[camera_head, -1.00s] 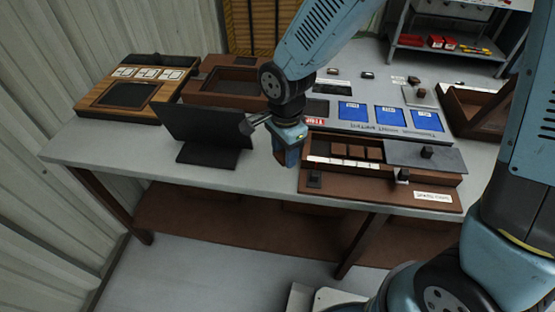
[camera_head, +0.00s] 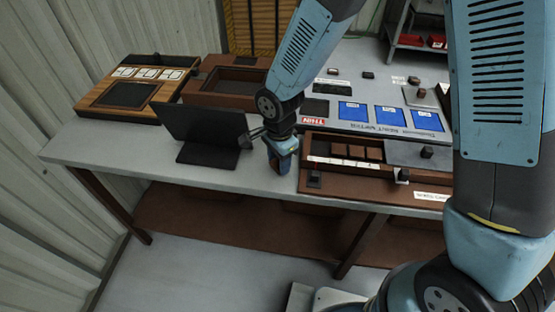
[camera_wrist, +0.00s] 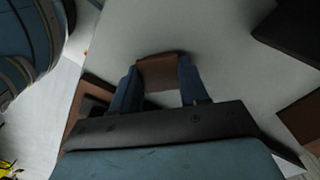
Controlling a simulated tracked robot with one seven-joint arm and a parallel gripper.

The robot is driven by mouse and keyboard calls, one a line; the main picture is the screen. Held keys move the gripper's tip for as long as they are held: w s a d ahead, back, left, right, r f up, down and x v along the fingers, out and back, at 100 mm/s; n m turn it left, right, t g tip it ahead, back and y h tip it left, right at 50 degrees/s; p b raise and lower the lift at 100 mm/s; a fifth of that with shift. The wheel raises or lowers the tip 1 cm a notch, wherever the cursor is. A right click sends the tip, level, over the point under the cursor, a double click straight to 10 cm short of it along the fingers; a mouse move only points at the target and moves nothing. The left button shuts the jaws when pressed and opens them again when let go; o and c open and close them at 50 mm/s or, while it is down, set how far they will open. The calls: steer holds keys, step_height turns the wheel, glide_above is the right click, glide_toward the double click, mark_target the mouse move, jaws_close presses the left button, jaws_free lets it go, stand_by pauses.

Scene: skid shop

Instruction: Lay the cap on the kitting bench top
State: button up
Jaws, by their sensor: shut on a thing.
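In the wrist view my gripper (camera_wrist: 158,85) is shut on the cap (camera_wrist: 158,73), a small brown block between the two blue fingers. The pale kitting bench top (camera_wrist: 215,40) shows behind and around the cap. I cannot tell whether the cap touches it. In the head view my gripper (camera_head: 283,168) points down over the front part of the bench top (camera_head: 235,178). It is between the dark screen and the brown compartment box. The cap cannot be made out in the head view.
A dark screen on a stand (camera_head: 204,128) is close left of my gripper. A brown compartment box (camera_head: 323,185) is close right. Behind are a brown tray (camera_head: 212,72), a wooden tray (camera_head: 100,110) and a board with blue panels (camera_head: 320,90). The front strip of bench is clear.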

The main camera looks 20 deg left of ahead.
steer(key=o, duration=1)
steer(key=shift+f, duration=0.1)
step_height(320, 180, up, 12)
steer(key=shift+r, duration=0.1)
